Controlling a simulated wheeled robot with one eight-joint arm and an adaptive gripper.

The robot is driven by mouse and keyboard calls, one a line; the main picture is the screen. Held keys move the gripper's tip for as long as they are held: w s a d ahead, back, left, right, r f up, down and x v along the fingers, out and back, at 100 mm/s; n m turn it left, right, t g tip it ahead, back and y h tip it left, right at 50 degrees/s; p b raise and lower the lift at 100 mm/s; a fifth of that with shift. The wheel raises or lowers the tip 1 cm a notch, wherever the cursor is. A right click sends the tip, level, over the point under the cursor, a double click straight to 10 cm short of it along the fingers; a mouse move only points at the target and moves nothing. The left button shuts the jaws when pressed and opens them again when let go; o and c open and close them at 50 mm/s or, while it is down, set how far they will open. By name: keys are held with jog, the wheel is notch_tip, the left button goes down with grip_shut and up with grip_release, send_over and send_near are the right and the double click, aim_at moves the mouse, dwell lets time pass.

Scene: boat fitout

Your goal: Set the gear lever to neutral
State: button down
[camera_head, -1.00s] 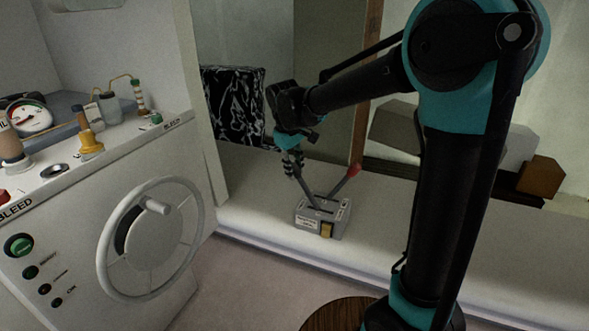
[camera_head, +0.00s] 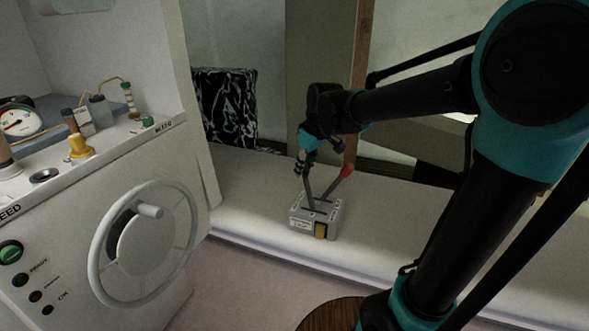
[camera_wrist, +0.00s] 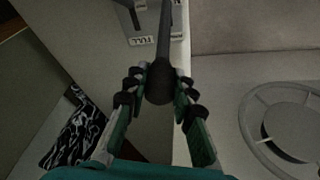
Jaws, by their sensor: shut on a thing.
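A grey control box (camera_head: 330,221) with two levers stands on the pale bench. The dark-knobbed lever (camera_head: 309,194) rises from its slot and tilts slightly left. My gripper (camera_head: 301,168) is shut on its top; in the wrist view the fingers (camera_wrist: 160,84) close around the black knob (camera_wrist: 160,88), with the dark shaft (camera_wrist: 164,35) running away from it. The other lever has a red knob (camera_head: 347,171) and leans right, apart from my fingers. The box labels are too small to read in the head view, so I cannot tell which lever is named gear.
A white console with a large handwheel (camera_head: 146,243) stands at the left. A black-and-white patterned cushion (camera_head: 226,105) is behind the bench. A wooden post (camera_head: 359,80) rises behind my gripper. A round wooden top (camera_head: 332,314) is at the bottom. The bench (camera_head: 255,200) left of the box is clear.

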jog(key=shift+s+d+r+y, duration=0.1)
jog(key=shift+s+d+y, duration=0.15)
jog(key=shift+d, duration=0.25)
jog(key=shift+s+d+r+y, duration=0.1)
jog(key=shift+d+y, duration=0.15)
jog(key=shift+d, duration=0.25)
jog(key=shift+s+d, duration=0.2)
jog(key=shift+d, duration=0.3)
jog(key=shift+s+d, duration=0.2)
jog(key=shift+d, duration=0.25)
jog(key=c, duration=1.3)
grip_release()
jog(key=shift+o, duration=0.2)
jog(key=shift+r, duration=0.1)
jog(key=v, duration=1.1)
jog(key=shift+s+r, duration=0.3)
jog(key=shift+d, duration=0.15)
